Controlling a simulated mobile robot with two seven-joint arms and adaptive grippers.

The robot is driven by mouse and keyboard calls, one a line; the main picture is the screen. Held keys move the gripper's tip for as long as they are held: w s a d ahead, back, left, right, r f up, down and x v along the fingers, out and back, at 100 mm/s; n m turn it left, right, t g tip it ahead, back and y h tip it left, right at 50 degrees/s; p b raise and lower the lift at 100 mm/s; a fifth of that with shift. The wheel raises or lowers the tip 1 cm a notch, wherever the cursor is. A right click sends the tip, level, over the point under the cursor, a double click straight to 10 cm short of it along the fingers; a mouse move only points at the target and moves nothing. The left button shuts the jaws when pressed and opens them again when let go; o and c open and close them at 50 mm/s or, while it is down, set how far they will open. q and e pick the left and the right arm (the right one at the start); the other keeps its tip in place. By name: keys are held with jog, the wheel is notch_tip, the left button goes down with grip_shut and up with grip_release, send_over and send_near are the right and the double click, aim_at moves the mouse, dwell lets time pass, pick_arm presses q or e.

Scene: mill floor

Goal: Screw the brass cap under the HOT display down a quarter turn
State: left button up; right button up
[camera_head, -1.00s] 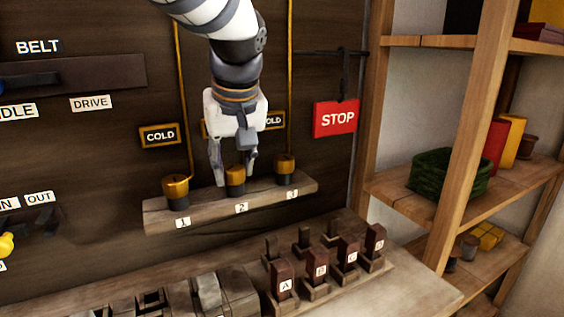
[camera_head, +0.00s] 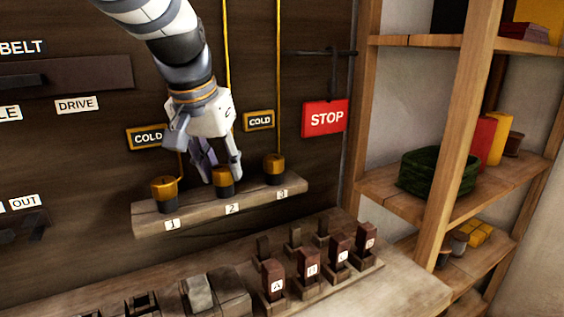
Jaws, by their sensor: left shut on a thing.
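Three brass caps on dark bases stand in a row on a wooden ledge (camera_head: 245,208): cap 1 (camera_head: 164,186), cap 2 (camera_head: 222,174) and cap 3 (camera_head: 274,161). My left gripper (camera_head: 221,176) reaches down from above and is shut on cap 2, with its fingers around the cap. The display above cap 1 (camera_head: 147,138) reads COLD. The display above cap 3 (camera_head: 259,120) also reads COLD. Any display above cap 2 is hidden behind my left gripper, so no HOT label can be read. My right gripper is not in view.
A red STOP sign (camera_head: 326,118) hangs to the right of the caps. Several dark lettered blocks (camera_head: 308,266) stand on the bench below the ledge. Wooden shelves (camera_head: 395,188) with a green basket (camera_head: 437,172) stand at the right.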

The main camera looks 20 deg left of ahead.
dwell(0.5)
pick_arm(q)
jog(key=o, duration=1.1)
